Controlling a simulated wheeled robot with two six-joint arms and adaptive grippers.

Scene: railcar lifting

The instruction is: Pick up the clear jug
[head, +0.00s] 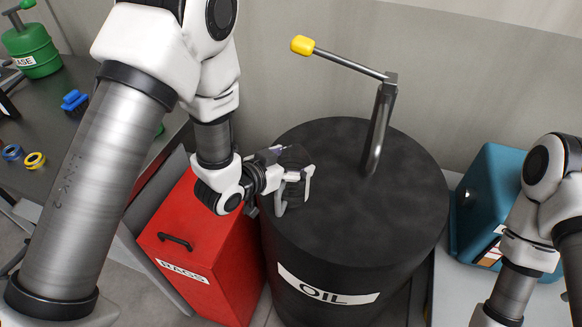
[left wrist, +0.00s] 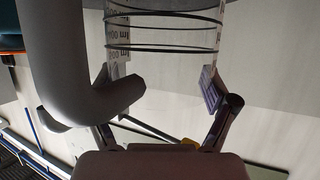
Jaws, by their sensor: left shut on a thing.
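The clear jug (left wrist: 165,32) shows in the left wrist view as a see-through cylinder with dark bands and printed graduations. My left gripper (left wrist: 165,85) is shut on it, one finger at each side. In the head view my left gripper (head: 295,190) is at the left part of the black oil drum's top. The jug (head: 293,158) is hard to make out there against the dark lid, and I cannot tell whether it touches the lid. A thick grey bent piece covers part of one finger in the wrist view. My right gripper is out of view.
The oil drum (head: 335,240) carries a pump (head: 378,130) with a yellow-knobbed lever (head: 303,45) reaching left above the lid. A red RAGS bin (head: 195,250) stands left of the drum. A teal container (head: 490,190) stands right. A dark bench (head: 60,135) is at left.

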